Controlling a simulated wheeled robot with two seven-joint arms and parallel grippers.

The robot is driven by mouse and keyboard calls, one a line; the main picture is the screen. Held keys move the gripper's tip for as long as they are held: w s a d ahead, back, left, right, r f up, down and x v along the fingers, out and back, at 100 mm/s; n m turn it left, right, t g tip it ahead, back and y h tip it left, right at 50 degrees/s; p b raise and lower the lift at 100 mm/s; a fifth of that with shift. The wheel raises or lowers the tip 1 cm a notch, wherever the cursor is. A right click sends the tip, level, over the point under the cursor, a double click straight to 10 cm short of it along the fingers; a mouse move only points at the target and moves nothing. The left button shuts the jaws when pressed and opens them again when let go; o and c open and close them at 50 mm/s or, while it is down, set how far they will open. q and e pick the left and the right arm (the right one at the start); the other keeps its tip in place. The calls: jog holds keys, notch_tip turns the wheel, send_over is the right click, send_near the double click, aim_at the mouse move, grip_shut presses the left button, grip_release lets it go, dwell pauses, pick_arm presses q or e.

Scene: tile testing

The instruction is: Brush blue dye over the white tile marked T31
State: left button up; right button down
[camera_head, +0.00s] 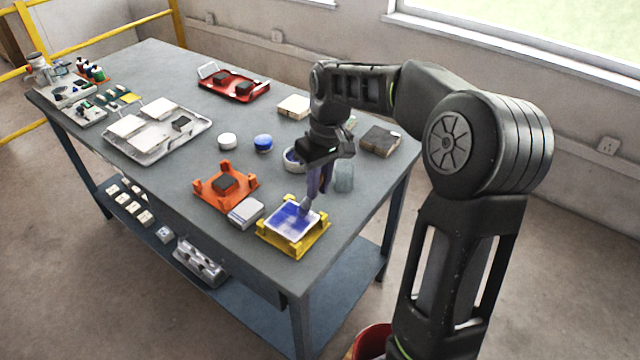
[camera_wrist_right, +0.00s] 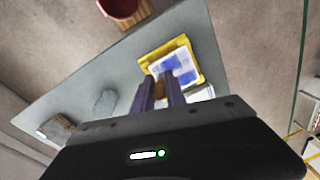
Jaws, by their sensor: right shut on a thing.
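A white tile (camera_head: 286,230) with blue dye over much of its face lies in a yellow holder (camera_head: 264,238) at the table's near corner. White areas show along its edges. In the right wrist view the tile (camera_wrist_right: 183,59) has separate blue patches with white between, in the yellow holder (camera_wrist_right: 196,52). No T31 mark is readable. My right gripper (camera_head: 317,188) is above the tile, shut on a brush (camera_head: 306,204) whose tip is at the tile's far right part; touching cannot be told. The right gripper (camera_wrist_right: 160,92) partly hides the brush (camera_wrist_right: 160,88). My left gripper is not in view.
A blue-topped round pot (camera_head: 263,143) and a white one (camera_head: 227,141) stand behind. An orange holder (camera_head: 245,193) with a dark block, a grey-white box (camera_head: 246,213) and a translucent cup (camera_head: 344,178) are close by. A white tray (camera_head: 160,158) is farther left.

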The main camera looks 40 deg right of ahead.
jog(key=shift+w, duration=0.1)
jog(key=shift+w+a+p, duration=0.25)
jog(key=shift+w+p, duration=0.15)
jog(key=shift+w, duration=0.45)
jog(key=shift+w+a, duration=0.15)
jog(key=shift+w, duration=0.25)
jog(key=shift+s+f, duration=0.1)
jog(key=shift+f, duration=0.05)
jog(key=shift+s+d+b, duration=0.3)
jog(key=shift+s, duration=0.55)
jog(key=shift+s+d, duration=0.1)
jog(key=shift+s, duration=0.4)
